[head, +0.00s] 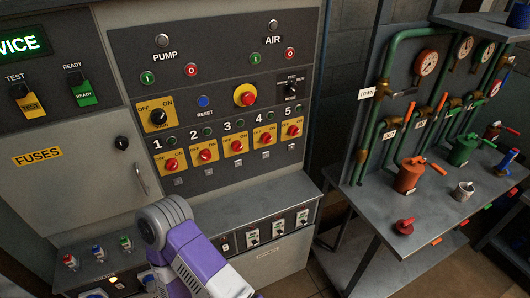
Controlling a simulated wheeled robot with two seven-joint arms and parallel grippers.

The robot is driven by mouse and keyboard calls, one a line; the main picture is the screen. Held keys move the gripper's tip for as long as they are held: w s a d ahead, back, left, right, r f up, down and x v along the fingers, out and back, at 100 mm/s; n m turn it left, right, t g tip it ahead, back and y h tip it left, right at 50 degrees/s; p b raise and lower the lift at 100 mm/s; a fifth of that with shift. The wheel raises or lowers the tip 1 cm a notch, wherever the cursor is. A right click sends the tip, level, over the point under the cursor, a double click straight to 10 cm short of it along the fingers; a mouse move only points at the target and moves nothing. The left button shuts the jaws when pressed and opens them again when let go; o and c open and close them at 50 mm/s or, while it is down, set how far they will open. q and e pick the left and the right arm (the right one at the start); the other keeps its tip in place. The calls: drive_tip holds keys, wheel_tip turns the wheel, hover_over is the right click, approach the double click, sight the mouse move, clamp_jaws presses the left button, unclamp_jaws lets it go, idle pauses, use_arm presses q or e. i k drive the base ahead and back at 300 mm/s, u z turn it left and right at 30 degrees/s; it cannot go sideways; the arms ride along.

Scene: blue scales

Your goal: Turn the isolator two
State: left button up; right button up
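Isolator two (205,155) is a red rotary knob on a yellow plate marked OFF and ON, under the number 2 on the grey control panel. Which mark its knob points to is too small to tell. A small dark green lamp (194,134) sits above it. One of my arms, purple and grey, rises from the bottom of the head view to below the panel, apart from the knob in the picture. Neither of my grippers shows.
Similar red knobs are isolator one (171,164), three (237,147), four (266,138) and five (293,130). A black rotary switch (158,117) sits above left. A ledge (250,206) juts out below. A bench (443,205) with valves and pipes stands at right.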

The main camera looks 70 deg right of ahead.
sight(204, 155)
drive_tip(key=i, duration=0.45)
drive_tip(key=z, duration=2.5)
drive_tip(key=k, duration=0.5)
drive_tip(key=z, duration=1.3)
drive_tip(key=i, duration=1.15)
drive_tip(key=u, duration=1.8)
